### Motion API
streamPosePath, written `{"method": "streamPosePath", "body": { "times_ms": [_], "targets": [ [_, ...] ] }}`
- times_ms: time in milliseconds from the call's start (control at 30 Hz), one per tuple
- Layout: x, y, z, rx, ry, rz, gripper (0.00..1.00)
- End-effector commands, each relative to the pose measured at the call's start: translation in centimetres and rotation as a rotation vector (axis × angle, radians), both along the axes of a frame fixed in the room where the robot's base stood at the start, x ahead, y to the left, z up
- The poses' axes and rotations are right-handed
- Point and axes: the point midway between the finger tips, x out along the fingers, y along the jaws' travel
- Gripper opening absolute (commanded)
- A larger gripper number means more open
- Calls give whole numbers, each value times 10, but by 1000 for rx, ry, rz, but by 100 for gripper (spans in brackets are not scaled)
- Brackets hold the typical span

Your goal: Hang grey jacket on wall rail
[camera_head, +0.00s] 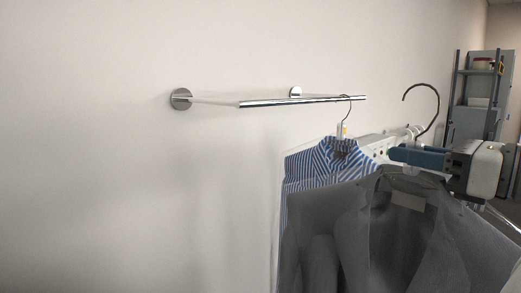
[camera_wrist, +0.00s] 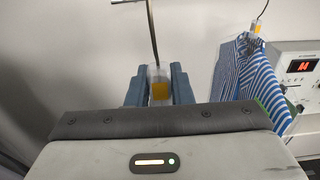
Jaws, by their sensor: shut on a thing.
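The grey jacket (camera_head: 335,235) hangs from a hanger with a dark open hook (camera_head: 437,105) in the head view. My gripper (camera_head: 418,158) is shut on the hanger's neck, just above the jacket's collar. In the wrist view, the blue fingers (camera_wrist: 158,88) close around a clear neck piece with a yellow mark, and the hook stem rises from it. The chrome wall rail (camera_head: 300,101) is left of the hook. The hook is apart from it, beyond its right end. The jacket's lower part is out of frame.
A blue-and-white striped shirt (camera_head: 318,165) hangs near the rail's right end, partly behind the jacket; it also shows in the wrist view (camera_wrist: 243,75). The rail's left and middle are bare. A grey shelf unit (camera_head: 480,90) stands at the far right.

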Motion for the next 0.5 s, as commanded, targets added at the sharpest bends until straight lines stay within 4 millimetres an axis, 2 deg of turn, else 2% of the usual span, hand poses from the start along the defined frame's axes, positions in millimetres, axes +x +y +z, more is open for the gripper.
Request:
{"method": "streamPosePath", "body": {
  "times_ms": [500],
  "targets": [
    [30, 22, 1, 0, -3, 1, 0]
  ]
}}
